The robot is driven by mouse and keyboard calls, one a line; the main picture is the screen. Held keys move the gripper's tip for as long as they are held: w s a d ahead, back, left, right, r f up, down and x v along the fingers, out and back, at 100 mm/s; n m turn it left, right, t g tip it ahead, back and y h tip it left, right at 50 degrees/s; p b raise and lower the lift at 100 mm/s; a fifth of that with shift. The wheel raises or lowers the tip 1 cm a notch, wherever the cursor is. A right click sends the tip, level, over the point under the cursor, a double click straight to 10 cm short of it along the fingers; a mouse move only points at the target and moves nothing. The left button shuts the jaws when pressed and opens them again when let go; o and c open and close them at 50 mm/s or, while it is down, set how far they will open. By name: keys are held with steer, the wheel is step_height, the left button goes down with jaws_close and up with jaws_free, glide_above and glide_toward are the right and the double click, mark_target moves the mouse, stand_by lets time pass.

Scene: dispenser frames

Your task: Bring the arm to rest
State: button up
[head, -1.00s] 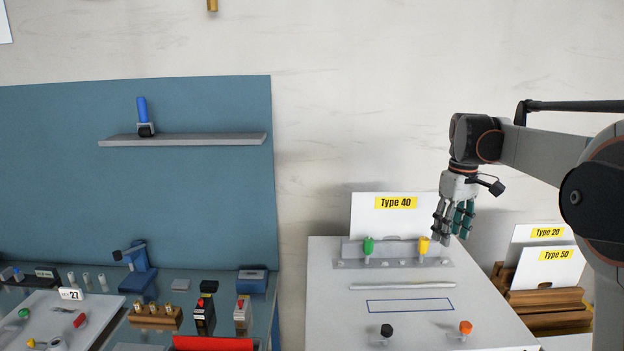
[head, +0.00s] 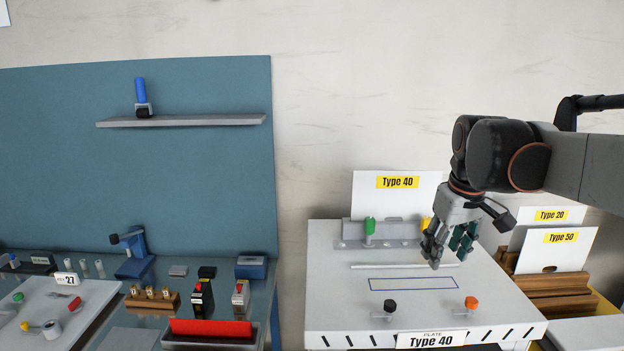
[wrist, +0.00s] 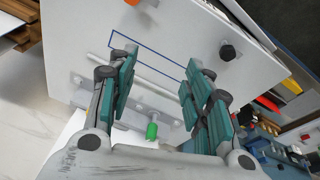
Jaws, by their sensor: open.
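My gripper (head: 449,250) hangs from my arm at the right, fingers down, above the right part of a white plate board (head: 330,290). In the wrist view my gripper (wrist: 160,95) is open, with its teal finger pads apart and nothing between them. The board carries a blue outlined rectangle (head: 413,284), a grey rod (head: 385,266) and a raised strip with a green knob (head: 369,227). A yellow knob (head: 426,223) is partly hidden behind my gripper. A black knob (head: 390,305) and an orange knob (head: 471,303) are at the front.
A white "Type 40" card (head: 365,200) stands behind the board. "Type 20" and "Type 50" cards (head: 570,258) stand in a wooden rack (head: 555,286) at the right. A glass-topped bench (head: 130,310) with tools and a red bin (head: 210,328) is at the left. A shelf (head: 185,121) holds a blue-handled tool.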

steer(key=s+a+f+m+t+b, duration=0.1)
steer(key=s+a+f+t+b, duration=0.1)
steer(key=s+f, duration=0.8)
steer(key=s+a+f+m+t+b, duration=0.2)
steer(key=s+a+f+b, duration=0.2)
steer(key=s+f+b, duration=0.3)
step_height(320, 180, down, 3)
steer(key=s, duration=0.2)
steer(key=shift+s+a+f, duration=0.2)
steer(key=shift+s+a, duration=0.2)
